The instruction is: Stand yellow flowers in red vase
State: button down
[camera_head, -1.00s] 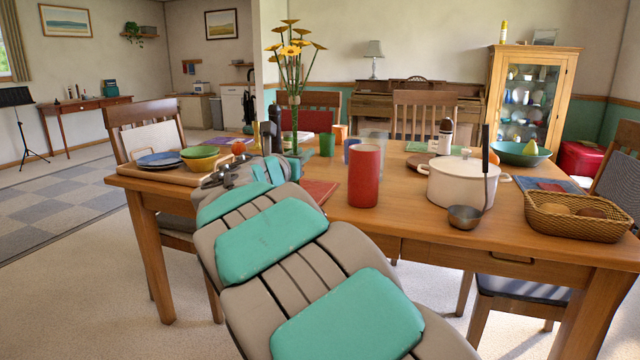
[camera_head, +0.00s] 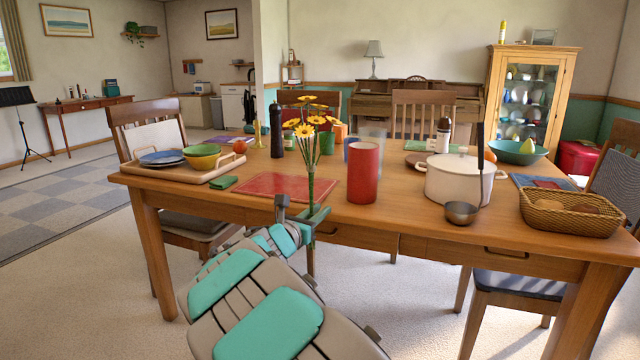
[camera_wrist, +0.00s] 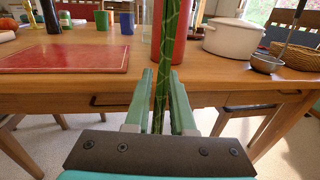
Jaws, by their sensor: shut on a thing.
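The yellow flowers (camera_head: 309,125) stand upright on long green stems, held by my gripper (camera_head: 312,217) in front of the table's near edge. In the wrist view the green stems (camera_wrist: 164,55) run up between the two fingers of my gripper (camera_wrist: 162,88), which is shut on them. The red vase (camera_head: 364,172) stands upright on the table near its front edge, to the right of the flowers. In the wrist view the red vase (camera_wrist: 176,40) is behind the stems and partly hidden by them.
A red mat (camera_head: 285,187) lies left of the vase. A white pot (camera_head: 459,182) with a ladle (camera_head: 462,212) and a wicker basket (camera_head: 570,215) stand to the right. A tray (camera_head: 172,171) with bowls is at left. Green and blue cups stand behind the vase.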

jog(key=s+d+f+m+g+h, duration=0.1)
jog(key=s+d+f+h, duration=0.15)
jog(key=d+f, duration=0.4)
jog(key=s+d+f+m+g+h, duration=0.15)
jog(key=s+d+f, duration=0.25)
jog(key=f, duration=0.5)
jog(key=s+d+f+m+g+h, duration=0.1)
jog(key=s+d+f+m+g, duration=0.15)
jog(key=d+f, duration=0.4)
notch_tip(320, 180, up, 12)
jog(key=w+a+n+t+y, duration=0.1)
jog(key=w+n+t+y, duration=0.1)
jog(key=n+t+y, duration=0.4)
jog(key=n+y, duration=0.1)
jog(key=y, duration=0.1)
jog(key=shift+a+r+y, duration=0.15)
jog(key=shift+a+y, duration=0.15)
jog(key=shift+a, duration=0.1)
